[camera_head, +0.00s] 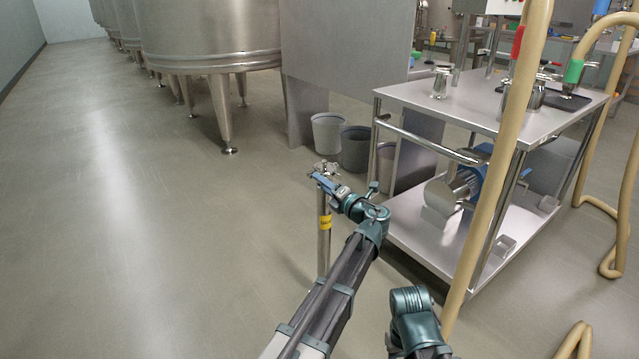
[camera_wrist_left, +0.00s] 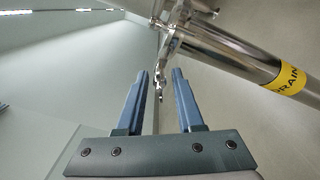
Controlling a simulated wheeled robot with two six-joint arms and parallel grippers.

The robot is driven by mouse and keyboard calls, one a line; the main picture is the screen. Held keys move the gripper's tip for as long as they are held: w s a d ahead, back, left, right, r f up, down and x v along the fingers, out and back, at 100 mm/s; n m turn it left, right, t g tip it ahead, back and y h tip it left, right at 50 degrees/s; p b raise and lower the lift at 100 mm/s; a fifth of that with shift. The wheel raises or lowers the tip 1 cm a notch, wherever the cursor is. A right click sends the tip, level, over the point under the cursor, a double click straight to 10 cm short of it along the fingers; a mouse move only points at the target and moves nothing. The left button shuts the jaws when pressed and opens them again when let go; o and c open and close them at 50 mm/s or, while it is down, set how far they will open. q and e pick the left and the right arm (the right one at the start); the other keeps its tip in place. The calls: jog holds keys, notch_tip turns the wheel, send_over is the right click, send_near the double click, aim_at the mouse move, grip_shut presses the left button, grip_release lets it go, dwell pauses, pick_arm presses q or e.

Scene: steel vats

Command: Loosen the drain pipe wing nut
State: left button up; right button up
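The drain pipe (camera_head: 323,245) is an upright steel tube with a yellow label, left of the steel cart in the head view. In the left wrist view the pipe (camera_wrist_left: 235,55) runs slanting at the upper right, its label partly reading "DRAIN". A clamp with a small metal wing nut (camera_wrist_left: 159,84) shows beside the pipe's end. My left gripper (camera_wrist_left: 159,74) is open, its two blue fingers on either side of the wing nut with gaps visible. In the head view the left gripper (camera_head: 316,177) is at the pipe's top and partly covers the clamp. My right gripper is not visible.
A steel cart (camera_head: 440,100) with a pump (camera_head: 455,190) on its lower shelf stands right of the pipe. A beige hose (camera_head: 500,150) hangs in front. Bins (camera_head: 327,133) and a large vat (camera_head: 210,35) stand behind. The floor at left is clear.

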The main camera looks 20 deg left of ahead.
pick_arm(q)
grip_shut()
jog(key=shift+n, duration=0.3)
